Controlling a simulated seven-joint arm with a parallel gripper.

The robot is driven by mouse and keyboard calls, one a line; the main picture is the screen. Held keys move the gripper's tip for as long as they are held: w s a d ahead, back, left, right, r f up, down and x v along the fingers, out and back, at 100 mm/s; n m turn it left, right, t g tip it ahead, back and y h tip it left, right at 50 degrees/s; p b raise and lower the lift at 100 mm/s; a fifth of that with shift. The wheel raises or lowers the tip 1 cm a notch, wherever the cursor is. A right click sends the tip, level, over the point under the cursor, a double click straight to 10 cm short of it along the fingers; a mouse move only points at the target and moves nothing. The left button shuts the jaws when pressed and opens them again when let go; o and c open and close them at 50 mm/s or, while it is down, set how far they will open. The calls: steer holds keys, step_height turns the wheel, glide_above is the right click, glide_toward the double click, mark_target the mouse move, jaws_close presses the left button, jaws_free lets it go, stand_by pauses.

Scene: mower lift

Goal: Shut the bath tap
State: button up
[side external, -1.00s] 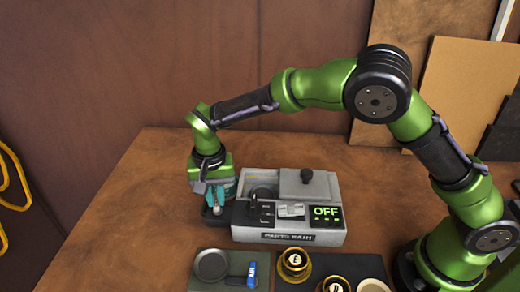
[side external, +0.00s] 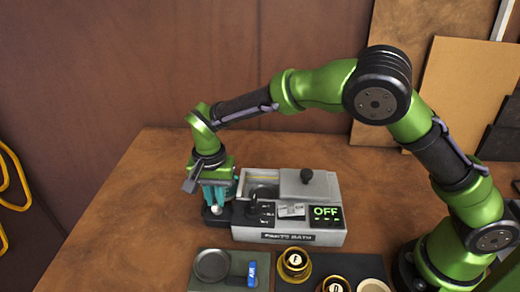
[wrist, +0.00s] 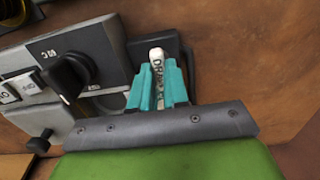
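The bath tap has a white handle (wrist: 157,54) with dark lettering that reads roughly "DRAIN". It stands at the left end of the grey parts bath (side external: 288,238), on a dark block. My gripper (wrist: 158,75) points down over it, with one teal finger close on each side of the handle. The fingers look shut on the handle, with no clear gap seen. In the side view my gripper (side external: 215,200) hides most of the tap, and only a pale bit shows below the fingertips. The tap's body and its opening are hidden.
The bath carries a black knob (wrist: 68,72), a white switch (side external: 291,209), a green "OFF" display (side external: 326,212) and a lid with a dark knob (side external: 306,176). A dark tray (side external: 205,283) and gold cups (side external: 294,265) lie in front. The table left of the bath is bare.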

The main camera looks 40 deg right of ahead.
mark_target(215, 199)
steer(key=o, duration=0.5)
steer(key=shift+c, duration=0.2)
step_height(215, 199, up, 17)
stand_by(0.4)
steer(key=s+d+r+n+t+y, duration=0.1)
steer(key=s+d+n+t, duration=0.4)
steer(key=s+d, duration=1.5)
steer(key=shift+s+d+r+t+y, duration=0.3)
steer(key=shift+t+y, duration=0.2)
steer(key=shift+t, duration=0.6)
